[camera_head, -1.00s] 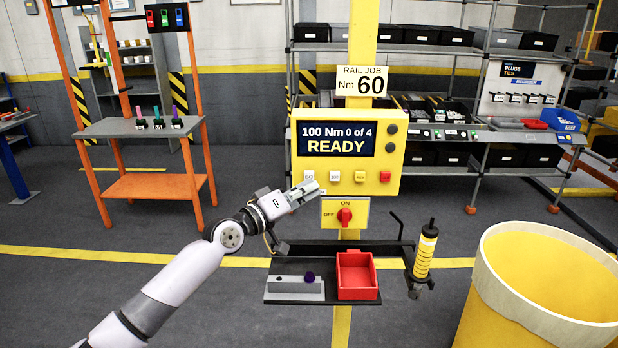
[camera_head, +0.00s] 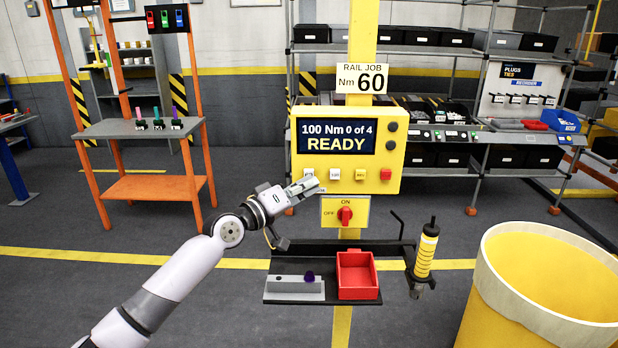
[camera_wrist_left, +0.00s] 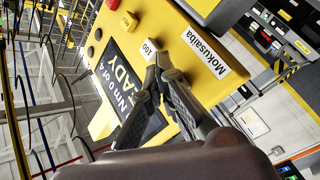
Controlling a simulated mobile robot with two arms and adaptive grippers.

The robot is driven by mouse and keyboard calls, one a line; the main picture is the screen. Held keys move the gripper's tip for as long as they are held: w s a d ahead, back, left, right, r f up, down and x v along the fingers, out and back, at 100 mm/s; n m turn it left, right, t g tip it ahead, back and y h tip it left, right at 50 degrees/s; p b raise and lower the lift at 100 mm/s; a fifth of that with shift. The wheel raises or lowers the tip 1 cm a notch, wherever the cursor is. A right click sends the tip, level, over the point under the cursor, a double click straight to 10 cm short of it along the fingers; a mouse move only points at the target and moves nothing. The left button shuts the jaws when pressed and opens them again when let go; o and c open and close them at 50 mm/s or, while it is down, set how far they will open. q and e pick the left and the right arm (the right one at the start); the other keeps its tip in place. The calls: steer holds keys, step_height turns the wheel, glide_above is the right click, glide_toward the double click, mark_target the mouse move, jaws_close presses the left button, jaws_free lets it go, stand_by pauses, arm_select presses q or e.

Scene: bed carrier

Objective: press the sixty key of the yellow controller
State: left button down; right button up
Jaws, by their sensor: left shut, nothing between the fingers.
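The yellow controller (camera_head: 397,150) hangs on a yellow post. Its screen (camera_head: 336,138) reads "100 Nm 0 of 4 READY". The sixty key (camera_head: 308,175) is the leftmost of the row under the screen and is partly covered by my left gripper. The key beside it (camera_head: 334,174) is pale and shows "100" in the left wrist view (camera_wrist_left: 149,48). My left gripper (camera_head: 314,184) is shut and empty, with its tips at the sixty key. In the left wrist view the fingertips (camera_wrist_left: 164,66) hide most of that key; I cannot tell if they touch it.
A yellow key (camera_head: 360,174) and a red key (camera_head: 385,174) sit further right. Below are a red OFF/ON switch (camera_head: 345,214) and a shelf with a red bin (camera_head: 356,272). A torque tool (camera_head: 425,253) hangs at right. A sign (camera_head: 362,79) reads "Rail job Nm 60".

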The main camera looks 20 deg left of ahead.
arm_select(q)
steer(key=shift+w+a+b, duration=0.15)
steer(key=shift+w+b, duration=0.3)
steer(key=shift+b, duration=0.3)
stand_by(0.7)
steer(key=shift+s+r, duration=0.1)
steer(key=shift+s+d+p, duration=0.25)
steer(key=shift+s+p, duration=0.55)
steer(key=shift+p, duration=0.25)
steer(key=s+p, duration=0.2)
steer(key=s+d+p, duration=0.1)
steer(key=s+p, duration=0.1)
steer(key=p, duration=0.1)
steer(key=shift+s+d, duration=0.2)
steer(key=shift+s, duration=0.2)
